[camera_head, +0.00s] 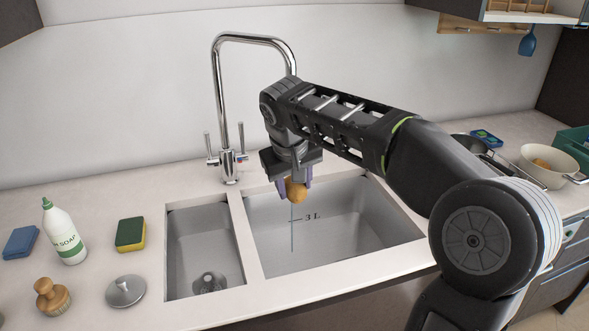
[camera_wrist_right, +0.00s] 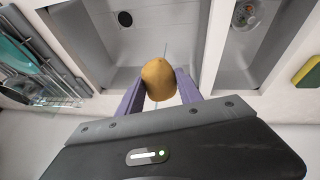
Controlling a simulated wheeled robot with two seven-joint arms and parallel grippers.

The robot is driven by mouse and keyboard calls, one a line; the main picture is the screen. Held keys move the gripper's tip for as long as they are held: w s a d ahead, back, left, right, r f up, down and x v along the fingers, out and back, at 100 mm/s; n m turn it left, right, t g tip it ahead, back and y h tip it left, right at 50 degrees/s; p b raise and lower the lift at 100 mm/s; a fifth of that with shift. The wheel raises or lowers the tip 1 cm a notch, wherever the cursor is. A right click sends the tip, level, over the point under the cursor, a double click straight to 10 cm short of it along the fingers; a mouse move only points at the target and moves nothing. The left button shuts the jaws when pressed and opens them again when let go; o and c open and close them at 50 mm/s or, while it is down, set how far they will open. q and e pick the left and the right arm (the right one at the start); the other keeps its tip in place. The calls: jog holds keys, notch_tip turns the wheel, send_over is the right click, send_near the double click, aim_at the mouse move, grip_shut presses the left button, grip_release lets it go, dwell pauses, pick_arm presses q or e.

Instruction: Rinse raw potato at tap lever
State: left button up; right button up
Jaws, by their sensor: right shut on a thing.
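The raw potato (camera_head: 296,190) is brown and held between the purple fingers of my right gripper (camera_head: 295,183), over the back of the large sink basin (camera_head: 330,240). In the right wrist view the potato (camera_wrist_right: 158,80) sits between the two fingertips, and no water shows on it. The chrome tap (camera_head: 217,80) rises behind the sink, its spout end hidden behind my right arm. Its two levers (camera_head: 209,148) stand upright at the sides of its base. My left gripper is not in view.
A small basin (camera_head: 203,235) adjoins on the left. A soap bottle (camera_head: 64,232), sponge (camera_head: 130,234), brush (camera_head: 52,297) and metal lid (camera_head: 125,290) stand on the left counter. A white pot (camera_head: 548,166) holding a brownish item is at right. A "3 L" mark shows in the large basin.

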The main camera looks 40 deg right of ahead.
jog(key=shift+s+a+r, duration=0.7)
jog(key=shift+s+r, duration=0.25)
jog(key=shift+s, duration=0.05)
